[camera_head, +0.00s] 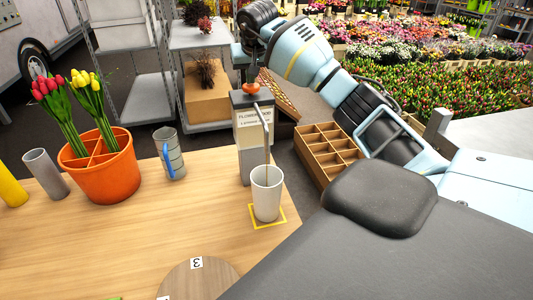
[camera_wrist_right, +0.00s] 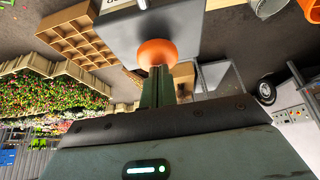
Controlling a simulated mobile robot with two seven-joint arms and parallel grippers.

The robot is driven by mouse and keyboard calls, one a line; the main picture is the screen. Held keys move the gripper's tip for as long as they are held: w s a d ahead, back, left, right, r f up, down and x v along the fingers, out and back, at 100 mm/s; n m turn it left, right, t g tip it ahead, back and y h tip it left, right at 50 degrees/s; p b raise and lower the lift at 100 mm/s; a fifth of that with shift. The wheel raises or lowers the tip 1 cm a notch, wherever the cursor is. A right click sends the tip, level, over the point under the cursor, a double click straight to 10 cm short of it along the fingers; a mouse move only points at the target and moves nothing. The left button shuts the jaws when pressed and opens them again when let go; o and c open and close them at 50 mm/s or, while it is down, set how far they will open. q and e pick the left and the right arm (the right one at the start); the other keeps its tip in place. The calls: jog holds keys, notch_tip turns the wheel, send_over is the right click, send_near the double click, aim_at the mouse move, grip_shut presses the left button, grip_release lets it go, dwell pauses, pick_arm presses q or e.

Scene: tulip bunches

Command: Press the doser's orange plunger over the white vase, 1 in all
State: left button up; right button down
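The doser (camera_head: 252,135) is a grey box with a white label, standing on the wooden table. Its orange plunger (camera_head: 251,88) is on top and also shows in the right wrist view (camera_wrist_right: 157,53). The white vase (camera_head: 267,195) stands under the doser's spout, inside a yellow square outline. A thin brownish line runs from the spout down into the vase. My right gripper (camera_wrist_right: 158,82) points down over the plunger, its fingers together and empty. The fingertips appear to touch the plunger. My left gripper is not in view.
An orange pot (camera_head: 103,175) with red and yellow tulips stands at the left. A round numbered board (camera_head: 200,280) lies in front. A wooden compartment crate (camera_head: 327,153) is beyond.

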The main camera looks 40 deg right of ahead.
aim_at(251, 86)
jog(key=shift+f, duration=0.35)
jog(key=shift+r, duration=3.75)
